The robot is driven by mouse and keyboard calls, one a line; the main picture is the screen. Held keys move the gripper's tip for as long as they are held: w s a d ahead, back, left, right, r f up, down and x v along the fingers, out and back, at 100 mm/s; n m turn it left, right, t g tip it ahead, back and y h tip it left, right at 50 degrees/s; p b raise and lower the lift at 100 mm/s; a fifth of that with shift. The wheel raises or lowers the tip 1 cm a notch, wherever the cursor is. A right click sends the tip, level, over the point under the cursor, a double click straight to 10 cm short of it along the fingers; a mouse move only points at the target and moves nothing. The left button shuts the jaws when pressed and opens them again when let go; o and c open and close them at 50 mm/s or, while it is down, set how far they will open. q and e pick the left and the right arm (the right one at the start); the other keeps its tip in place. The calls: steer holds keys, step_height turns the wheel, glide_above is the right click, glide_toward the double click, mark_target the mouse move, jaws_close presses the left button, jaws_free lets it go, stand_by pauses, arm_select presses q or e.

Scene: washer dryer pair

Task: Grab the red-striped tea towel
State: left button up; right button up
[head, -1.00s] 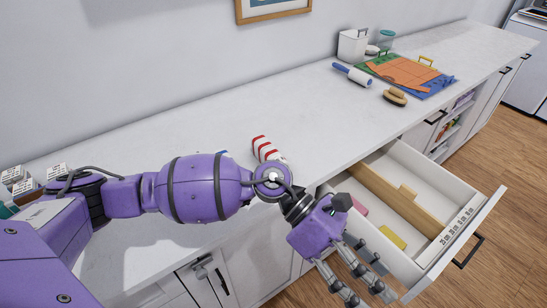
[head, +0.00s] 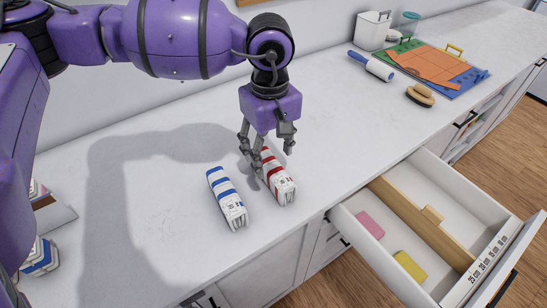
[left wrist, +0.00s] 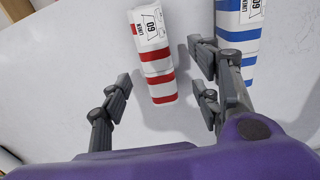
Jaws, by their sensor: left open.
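The red-striped tea towel (head: 281,181) is a rolled white bundle with red bands and a printed label, lying on the white countertop. My left gripper (head: 267,157) hangs over its far end, pointing down with its fingers spread open. In the left wrist view the towel (left wrist: 158,65) lies in the gap between the open fingers (left wrist: 160,75). I cannot tell whether a finger touches it. A similar blue-striped towel (head: 227,198) lies just left of it in the head view, and behind the right-hand fingers in the wrist view (left wrist: 238,35). My right gripper is not in view.
An open drawer (head: 455,205) with a wooden divider, a pink block (head: 370,224) and a yellow block (head: 410,267) juts out at right. A lint roller (head: 378,68), brush (head: 420,95) and coloured mats (head: 425,65) lie farther back. The counter between is clear.

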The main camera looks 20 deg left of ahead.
mark_target(271, 162)
arm_select(q)
step_height(271, 162, down, 2)
steer(key=shift+a+f, duration=0.1)
steer(key=shift+f, duration=0.4)
steer(key=f, duration=0.4)
steer(key=shift+w+p, duration=0.3)
steer(key=shift+w, duration=0.1)
steer(key=shift+f, duration=0.3)
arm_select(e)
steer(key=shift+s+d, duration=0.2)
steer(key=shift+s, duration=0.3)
arm_select(q)
steer(key=c, duration=1.2)
steer(key=shift+c, duration=0.4)
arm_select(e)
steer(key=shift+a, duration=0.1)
arm_select(q)
steer(key=shift+r, duration=0.15)
